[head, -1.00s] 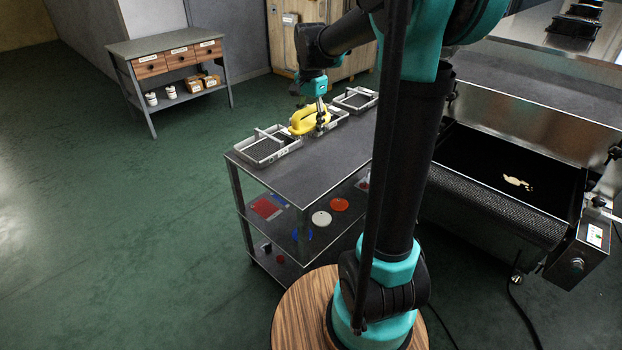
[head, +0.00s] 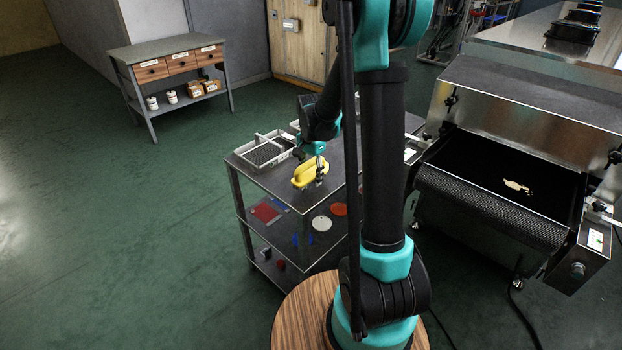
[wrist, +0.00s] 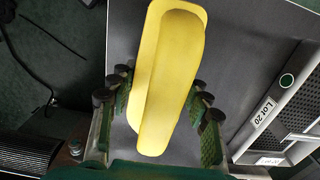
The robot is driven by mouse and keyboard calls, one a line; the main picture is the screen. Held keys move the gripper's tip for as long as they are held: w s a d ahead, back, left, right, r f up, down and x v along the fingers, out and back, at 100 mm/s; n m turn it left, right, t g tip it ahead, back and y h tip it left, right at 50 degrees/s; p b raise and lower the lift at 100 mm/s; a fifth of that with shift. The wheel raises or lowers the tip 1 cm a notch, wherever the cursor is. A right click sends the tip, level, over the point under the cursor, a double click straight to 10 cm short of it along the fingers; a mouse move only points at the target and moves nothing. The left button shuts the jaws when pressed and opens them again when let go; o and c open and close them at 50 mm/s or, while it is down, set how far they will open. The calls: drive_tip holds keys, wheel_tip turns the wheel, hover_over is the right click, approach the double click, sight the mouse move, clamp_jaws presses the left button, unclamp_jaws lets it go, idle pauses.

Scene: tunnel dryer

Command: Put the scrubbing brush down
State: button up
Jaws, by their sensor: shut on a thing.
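The yellow scrubbing brush (head: 309,173) is in my gripper (head: 319,179), over the near part of the grey cart's top shelf (head: 272,182). In the wrist view the brush (wrist: 172,80) runs lengthwise between the two green finger pads, and its bristles are hidden. My gripper is shut on it. I cannot tell whether the brush touches the shelf or hangs just above it.
A metal-framed tray (head: 268,150) stands on the cart behind the brush, and the wrist view shows a tray labelled Lot 20 (wrist: 282,105). Lower shelves hold coloured discs and sheets. The dryer belt (head: 470,200) is at the right. Bare shelf surrounds the brush.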

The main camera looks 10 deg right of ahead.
drive_tip(key=shift+f, duration=0.7)
drive_tip(key=shift+f, duration=0.55)
drive_tip(key=o, duration=1.3)
wheel_tip(320, 180, up, 18)
drive_tip(key=shift+a+f, duration=0.1)
drive_tip(key=shift+s, duration=0.25)
drive_tip(key=s+d+f+n+t, duration=0.1)
drive_tip(key=s+f+n, duration=0.2)
drive_tip(key=s, duration=0.4)
drive_tip(key=s+d+f+n+t, duration=0.1)
drive_tip(key=s+f+n, duration=0.3)
drive_tip(key=s+f, duration=0.2)
drive_tip(key=s+d+f+n+t, duration=0.2)
drive_tip(key=s+f+n, duration=0.1)
drive_tip(key=s, duration=0.5)
drive_tip(key=shift+s+f+n, duration=0.35)
drive_tip(key=shift+f+n, duration=0.05)
drive_tip(key=shift+f, duration=0.45)
